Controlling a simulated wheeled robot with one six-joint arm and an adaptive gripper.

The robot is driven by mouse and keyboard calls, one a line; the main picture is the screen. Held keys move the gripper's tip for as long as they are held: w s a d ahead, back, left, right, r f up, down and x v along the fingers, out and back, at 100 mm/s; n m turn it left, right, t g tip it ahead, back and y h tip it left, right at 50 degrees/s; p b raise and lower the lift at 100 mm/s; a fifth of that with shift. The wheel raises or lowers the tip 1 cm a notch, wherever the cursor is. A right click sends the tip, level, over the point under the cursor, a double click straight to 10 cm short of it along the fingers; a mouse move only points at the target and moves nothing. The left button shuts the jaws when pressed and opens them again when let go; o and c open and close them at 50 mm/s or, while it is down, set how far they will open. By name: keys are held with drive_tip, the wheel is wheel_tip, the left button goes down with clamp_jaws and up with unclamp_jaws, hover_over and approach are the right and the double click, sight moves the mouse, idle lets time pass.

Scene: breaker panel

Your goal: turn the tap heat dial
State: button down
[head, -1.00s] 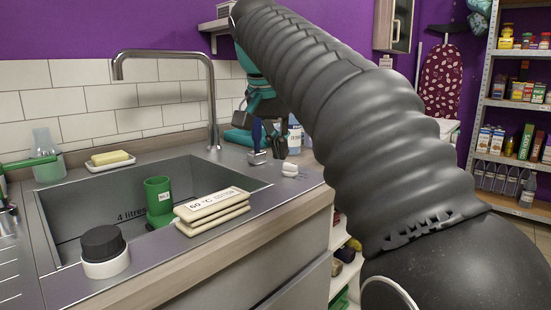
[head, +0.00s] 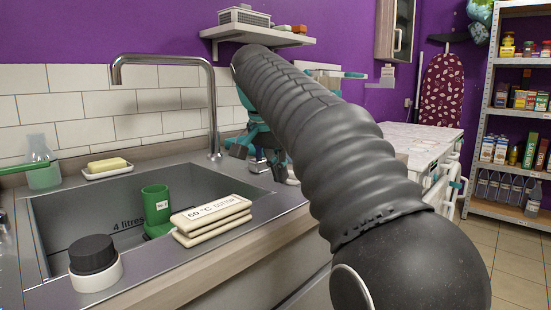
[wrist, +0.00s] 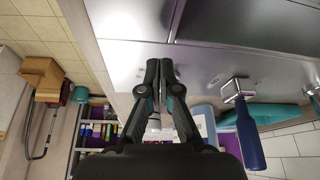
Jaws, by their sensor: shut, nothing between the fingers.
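My gripper (wrist: 158,66) is shut and empty in the wrist view, its fingertips together over the steel counter strip. Small markings show on the steel beside the tips. I cannot make out the heat dial for certain; a small white piece beside the tap lever is now mostly hidden behind my gripper (head: 268,160) in the head view. A blue lever on a metal base (wrist: 245,130) stands to the right of my fingers, apart from them. The tap spout (head: 212,105) arches over the sink. A black-topped white knob (head: 93,258) sits at the sink's front left corner.
The steel sink (head: 75,200) holds a green cup (head: 156,203). Stacked cream plates labelled 60 °C (head: 210,214) lie on its front edge. Yellow soap (head: 107,164) and a flask (head: 42,170) stand behind. A stocked shelf unit (head: 515,140) stands right, with open floor before it.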

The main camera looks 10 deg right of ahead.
sight(293, 182)
drive_tip(key=shift+w+d+f+p, duration=0.15)
drive_tip(key=shift+w+d+f, duration=0.15)
drive_tip(key=shift+w+d, duration=0.5)
drive_tip(key=shift+w+d+f+p, duration=0.15)
drive_tip(key=shift+w+d+f, duration=0.1)
drive_tip(key=shift+w+d, duration=0.55)
drive_tip(key=shift+s+a+n, duration=0.1)
drive_tip(key=shift+a+n, duration=0.05)
drive_tip(key=shift+n, duration=0.15)
